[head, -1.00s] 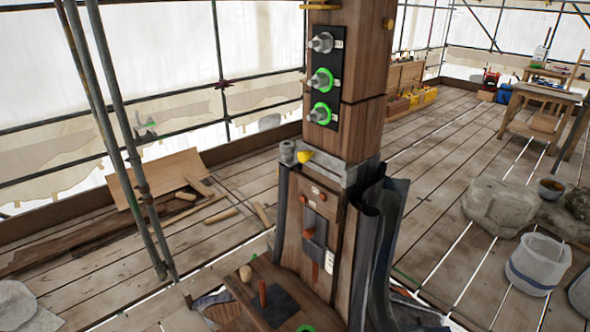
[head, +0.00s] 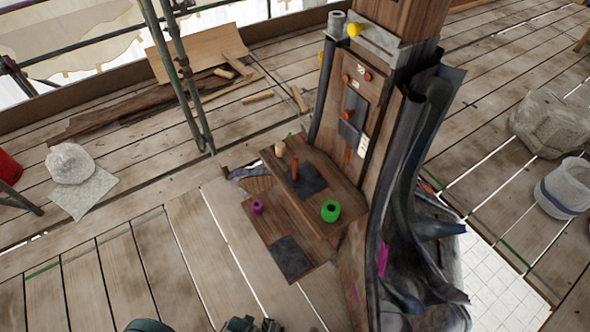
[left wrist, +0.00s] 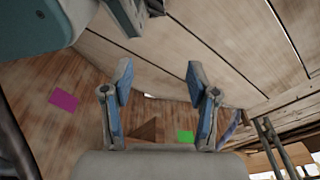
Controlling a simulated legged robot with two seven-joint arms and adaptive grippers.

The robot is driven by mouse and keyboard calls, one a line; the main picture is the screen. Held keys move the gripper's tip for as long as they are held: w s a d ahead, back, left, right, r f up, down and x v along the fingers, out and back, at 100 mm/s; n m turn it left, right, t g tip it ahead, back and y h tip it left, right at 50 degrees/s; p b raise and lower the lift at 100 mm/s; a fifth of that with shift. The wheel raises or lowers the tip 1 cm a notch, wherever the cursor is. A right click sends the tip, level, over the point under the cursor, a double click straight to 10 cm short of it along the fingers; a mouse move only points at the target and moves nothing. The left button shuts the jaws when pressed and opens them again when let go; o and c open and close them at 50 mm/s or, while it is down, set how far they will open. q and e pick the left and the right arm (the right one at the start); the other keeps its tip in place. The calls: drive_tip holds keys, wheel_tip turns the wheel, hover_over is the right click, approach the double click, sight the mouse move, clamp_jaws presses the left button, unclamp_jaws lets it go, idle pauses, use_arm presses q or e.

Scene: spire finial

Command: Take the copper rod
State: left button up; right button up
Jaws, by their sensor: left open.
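A copper-coloured rod (head: 295,167) stands upright on a dark square pad (head: 306,182) on the upper wooden shelf (head: 328,215) of the post, in the head view. My left gripper (left wrist: 158,82) is open and empty in the left wrist view, its two blue-padded fingers spread apart. I cannot make out the rod in that view. In the head view, only dark tips of my left arm show at the bottom edge, below and apart from the shelves. My right gripper is not in view.
On the shelves are a tan peg (head: 280,149), a green ring (head: 330,211) and a small magenta piece (head: 257,206). A lower shelf has a bare dark pad (head: 292,258). Dark curved sheets (head: 405,165) flank the post on the right. Scaffold poles (head: 178,75) stand at the left.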

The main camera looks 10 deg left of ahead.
use_arm(q)
drive_tip(key=shift+c, duration=0.8)
drive_tip(key=n+t+h+b, duration=0.1)
drive_tip(key=t+h+b, duration=0.15)
drive_tip(key=t, duration=1.35)
approach(294, 167)
drive_tip(key=shift+y, duration=0.45)
drive_tip(key=w, duration=0.3)
drive_tip(key=w+b, duration=0.1)
drive_tip(key=w, duration=0.1)
drive_tip(key=shift+d+f, duration=0.35)
drive_tip(key=shift+d, duration=0.05)
drive_tip(key=shift+w+d+r+b, duration=0.1)
drive_tip(key=shift+w+d+b, duration=0.05)
drive_tip(key=shift+w, duration=0.9)
drive_tip(key=shift+w+d+r+b, duration=0.1)
drive_tip(key=shift+w+d+b, duration=0.1)
drive_tip(key=shift+w, duration=0.8)
drive_tip(key=shift+w+d+b, duration=0.15)
drive_tip(key=shift+w, duration=0.9)
drive_tip(key=shift+r, duration=0.1)
clamp_jaws()
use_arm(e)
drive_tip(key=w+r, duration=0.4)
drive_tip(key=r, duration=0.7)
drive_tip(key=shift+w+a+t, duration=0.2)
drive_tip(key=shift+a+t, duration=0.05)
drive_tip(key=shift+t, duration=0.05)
